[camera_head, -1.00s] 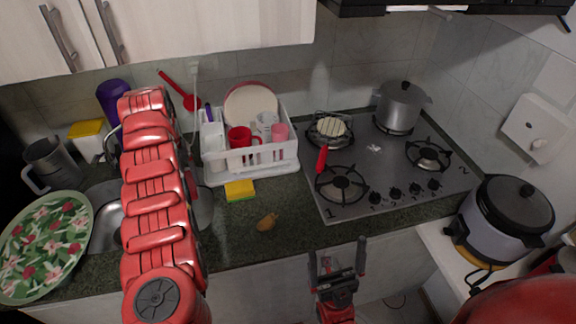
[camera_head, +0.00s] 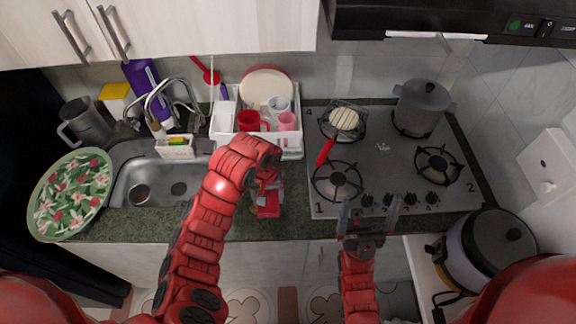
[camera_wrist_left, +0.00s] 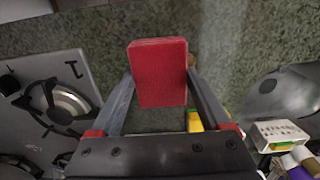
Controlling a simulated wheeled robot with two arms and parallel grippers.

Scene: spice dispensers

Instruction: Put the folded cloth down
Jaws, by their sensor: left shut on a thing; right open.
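The folded cloth is a small red block (camera_wrist_left: 158,73). It sits between the two fingers of my left gripper (camera_wrist_left: 158,85), which is shut on it. In the head view the cloth (camera_head: 267,211) shows below my left gripper (camera_head: 268,188), over the dark counter between the sink and the stove. I cannot tell whether the cloth touches the counter. My right gripper (camera_head: 370,215) is open and empty, in front of the stove's front edge.
A dish rack (camera_head: 292,154) stands behind the left gripper. The stove (camera_head: 385,175) lies to the right and the sink (camera_head: 140,168) to the left. A yellow sponge (camera_wrist_left: 195,122) and a small brown thing (camera_wrist_left: 192,62) are close to the cloth.

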